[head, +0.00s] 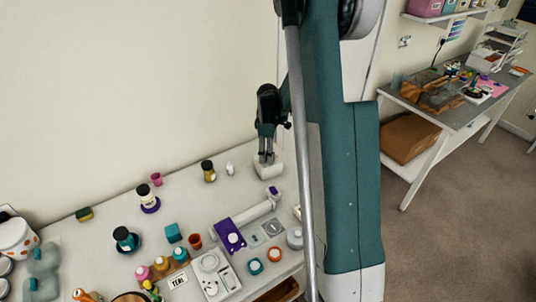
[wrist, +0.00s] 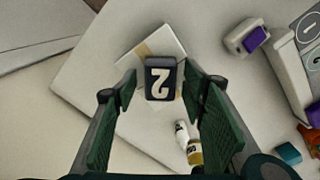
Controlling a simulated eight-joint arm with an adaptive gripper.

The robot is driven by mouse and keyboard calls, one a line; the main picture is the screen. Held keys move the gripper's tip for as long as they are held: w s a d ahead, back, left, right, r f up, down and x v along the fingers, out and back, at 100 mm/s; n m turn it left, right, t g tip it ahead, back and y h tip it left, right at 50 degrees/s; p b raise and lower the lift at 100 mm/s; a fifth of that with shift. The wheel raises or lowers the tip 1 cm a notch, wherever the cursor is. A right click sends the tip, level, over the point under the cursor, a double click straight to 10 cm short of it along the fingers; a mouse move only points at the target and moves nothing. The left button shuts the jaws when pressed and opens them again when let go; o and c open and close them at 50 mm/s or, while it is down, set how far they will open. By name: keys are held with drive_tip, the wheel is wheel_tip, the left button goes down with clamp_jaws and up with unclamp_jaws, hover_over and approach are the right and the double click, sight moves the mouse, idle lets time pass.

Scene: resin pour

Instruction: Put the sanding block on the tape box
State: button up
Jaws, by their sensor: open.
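A small dark block with a pale "2" label, which I take for the sanding block (wrist: 160,78), lies on top of the white tape box (wrist: 172,41), which has a tan strip. My gripper (wrist: 161,92) is open, with one finger on each side of the block and a visible gap at both sides. In the head view, my gripper (head: 266,157) points down just over the tape box (head: 268,169) at the back of the bench. The block is hard to make out there between the fingers.
A dark bottle with a yellow band (head: 208,171) and a small white bottle (head: 230,168) stand left of the box. A long white tool with a purple end (head: 258,210) lies in front. Several jars and cups crowd the bench's left and front. The wall is close behind.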

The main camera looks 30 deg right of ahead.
wheel_tip(320, 180, up, 12)
drive_tip(key=shift+f, duration=0.15)
idle(0.5)
idle(0.3)
drive_tip(key=s+a+r+m+t, duration=0.2)
drive_tip(key=s+a+r, duration=0.5)
drive_tip(key=a, duration=0.2)
drive_tip(key=s+a+r+m+t, duration=0.1)
drive_tip(key=s+a+r+m, duration=0.1)
drive_tip(key=s+a+r, duration=0.55)
drive_tip(key=s+a+m+t, duration=0.4)
drive_tip(key=s+a+m, duration=0.1)
drive_tip(key=s+a, duration=0.8)
drive_tip(key=s, duration=0.3)
drive_tip(key=shift+s, duration=0.35)
